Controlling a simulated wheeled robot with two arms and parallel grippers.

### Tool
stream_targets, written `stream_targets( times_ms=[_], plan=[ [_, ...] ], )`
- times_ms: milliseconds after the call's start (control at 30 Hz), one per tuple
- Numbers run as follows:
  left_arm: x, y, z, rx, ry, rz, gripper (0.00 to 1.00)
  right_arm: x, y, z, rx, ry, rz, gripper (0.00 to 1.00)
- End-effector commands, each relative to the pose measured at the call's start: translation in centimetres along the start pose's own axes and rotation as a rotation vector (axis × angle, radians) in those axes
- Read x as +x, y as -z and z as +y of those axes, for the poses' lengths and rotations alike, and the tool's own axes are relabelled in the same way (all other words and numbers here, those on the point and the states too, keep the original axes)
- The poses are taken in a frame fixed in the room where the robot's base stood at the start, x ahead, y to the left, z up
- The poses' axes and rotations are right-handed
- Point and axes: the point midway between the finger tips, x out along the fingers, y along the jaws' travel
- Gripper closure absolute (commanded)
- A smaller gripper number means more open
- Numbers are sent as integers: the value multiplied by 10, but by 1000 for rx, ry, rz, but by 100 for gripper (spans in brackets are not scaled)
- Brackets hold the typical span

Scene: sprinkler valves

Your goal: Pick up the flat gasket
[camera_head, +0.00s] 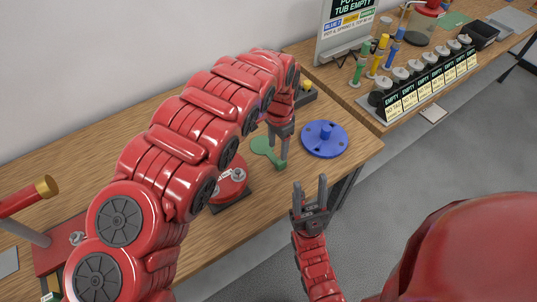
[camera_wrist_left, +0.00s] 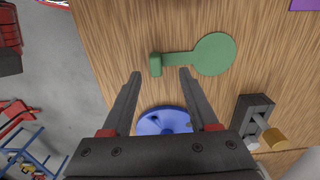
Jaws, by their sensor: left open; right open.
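The flat gasket (camera_head: 261,146) looks like a green round disc with a narrow arm ending in a small raised tab, lying on the wooden table. In the left wrist view the gasket's disc (camera_wrist_left: 213,54) is at upper right, with its tab between and just past my fingertips. My left gripper (camera_head: 279,153) points down at the tab end; its fingers are open in the left wrist view (camera_wrist_left: 160,73). Nothing is held, and contact cannot be told. My right gripper (camera_head: 310,182) is open and empty, off the table's front edge.
A blue flanged disc (camera_head: 325,138) lies right of the gasket. A red round part (camera_head: 230,184) sits on a dark base to its left. A purple item (camera_wrist_left: 305,4) shows at the wrist view's corner. A second table (camera_head: 432,108) holds a labelled valve rack.

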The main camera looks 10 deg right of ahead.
Motion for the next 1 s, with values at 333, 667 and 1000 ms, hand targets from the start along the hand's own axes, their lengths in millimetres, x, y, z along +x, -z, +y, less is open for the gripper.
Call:
stream_targets(
  times_ms=[333, 667, 1000],
  plan=[
    [25, 1, 1, 0, 1, 3, 40, 8, 1, 0, 0, 0, 0, 50],
    [65, -1, 8, 0, -2, 3, 40, 30, 5, 2, 0, 0, 0, 50],
    [74, -1, 7, 0, 2, 3, 42, 31, 5, 2, 0, 0, 0, 50]
  ],
)
